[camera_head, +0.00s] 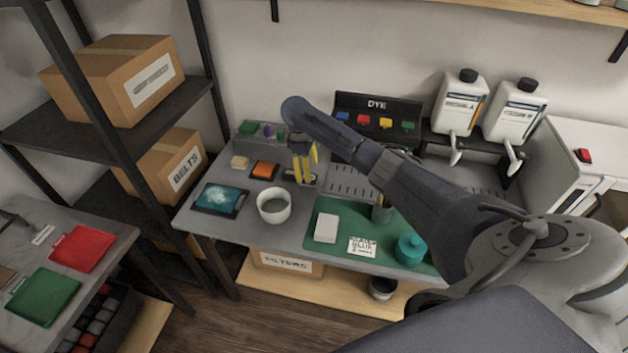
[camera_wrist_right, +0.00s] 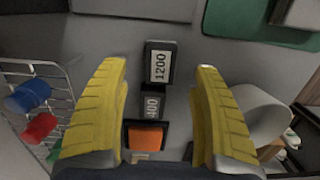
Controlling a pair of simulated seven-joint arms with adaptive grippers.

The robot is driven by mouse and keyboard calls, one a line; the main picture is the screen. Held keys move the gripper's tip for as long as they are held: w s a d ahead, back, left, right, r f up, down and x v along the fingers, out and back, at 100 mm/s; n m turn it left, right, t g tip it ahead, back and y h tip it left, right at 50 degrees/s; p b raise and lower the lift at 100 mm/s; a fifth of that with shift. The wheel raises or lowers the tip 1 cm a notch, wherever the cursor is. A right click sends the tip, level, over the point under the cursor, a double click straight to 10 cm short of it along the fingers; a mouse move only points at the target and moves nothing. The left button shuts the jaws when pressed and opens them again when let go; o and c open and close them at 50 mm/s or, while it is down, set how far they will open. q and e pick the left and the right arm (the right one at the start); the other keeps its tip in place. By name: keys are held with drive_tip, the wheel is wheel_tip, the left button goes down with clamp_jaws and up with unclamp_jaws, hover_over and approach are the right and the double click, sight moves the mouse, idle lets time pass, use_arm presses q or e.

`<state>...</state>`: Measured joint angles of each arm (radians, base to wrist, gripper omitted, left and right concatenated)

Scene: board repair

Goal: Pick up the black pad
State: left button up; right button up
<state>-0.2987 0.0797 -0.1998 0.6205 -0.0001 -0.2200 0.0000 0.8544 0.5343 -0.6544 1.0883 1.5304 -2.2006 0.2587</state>
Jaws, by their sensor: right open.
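In the right wrist view, a black pad with a white "1200" label (camera_wrist_right: 160,60) lies on the grey bench. A similar dark pad labelled "400" (camera_wrist_right: 150,105) is just below it, and an orange-topped pad (camera_wrist_right: 145,138) below that. In the head view the orange pad (camera_head: 264,171) lies left of my right gripper (camera_head: 304,165); the dark pads are largely hidden by the yellow fingers. My right gripper (camera_wrist_right: 160,72) is open and empty above the pads, with the "1200" pad between its fingertips in the wrist picture. My left gripper is out of view.
A white bowl (camera_head: 274,207) stands close to the pads. A wire rack with coloured spools (camera_wrist_right: 38,110) is on the other side.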

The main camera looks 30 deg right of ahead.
drive_tip(key=shift+s+d+f, duration=0.1)
drive_tip(key=shift+s+f, duration=0.05)
drive_tip(key=shift+f, duration=1)
drive_tip(key=shift+s+d+f, duration=0.1)
drive_tip(key=shift+f, duration=1)
drive_tip(key=shift+a, duration=0.1)
drive_tip(key=shift+c, duration=0.2)
drive_tip(key=c, duration=1.1)
